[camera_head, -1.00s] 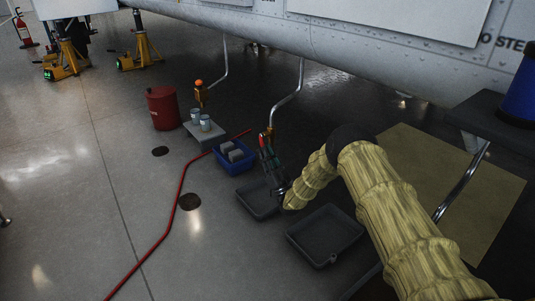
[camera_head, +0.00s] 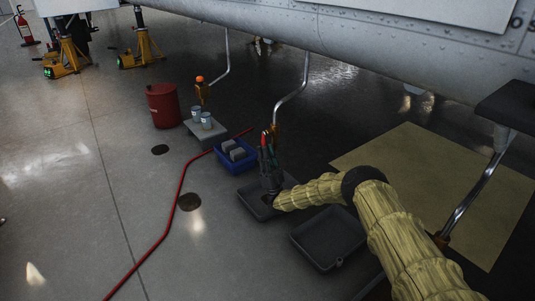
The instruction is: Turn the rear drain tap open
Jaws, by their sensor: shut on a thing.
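Several bent metal drain pipes hang from the grey belly of the aircraft. The middle pipe (camera_head: 292,97) ends in a brass-coloured drain tap (camera_head: 276,131), low over a dark drip tray (camera_head: 252,205). My gripper (camera_head: 267,146) points up from below, its fingers shut at this tap. The fingers hide most of the tap's handle, so its angle cannot be read. Another tap (camera_head: 203,92) with an orange top hangs on the pipe further back. A third pipe (camera_head: 473,190) comes down at the right, with a brass end near my arm.
A second drip tray (camera_head: 328,240) lies beside my forearm. A blue bin (camera_head: 234,166) with grey blocks, a grey stand (camera_head: 205,132) with cans, and a red drum (camera_head: 163,106) stand to the left. A red hose (camera_head: 176,205) crosses the floor; the left floor is mostly clear.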

